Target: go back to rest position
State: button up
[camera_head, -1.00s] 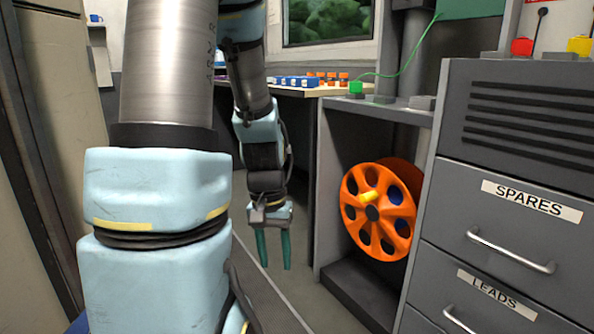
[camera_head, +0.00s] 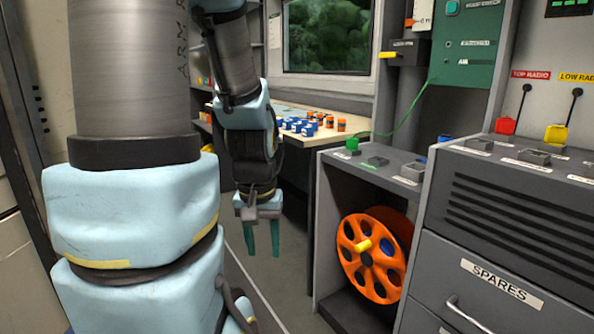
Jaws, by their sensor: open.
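My gripper (camera_head: 262,240) hangs pointing down from my folded arm, near the middle of the head view. Its two green fingers are apart and nothing is between them. It is in free space over the floor, left of the open cubby with the orange reel (camera_head: 367,258). My arm's large light-blue and metal links fill the left of the view and hide what is behind them.
A grey cabinet (camera_head: 460,250) with a drawer marked SPARES stands at right, with red (camera_head: 506,126) and yellow (camera_head: 556,134) plugs on top. A green plug (camera_head: 352,144) with a cable sits above the reel. A table (camera_head: 290,112) holds blue and orange pieces. Floor (camera_head: 285,265) is clear beneath my gripper.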

notch_tip(320, 180, up, 20)
jog(key=p, duration=1.8)
jog(key=shift+r, duration=0.2)
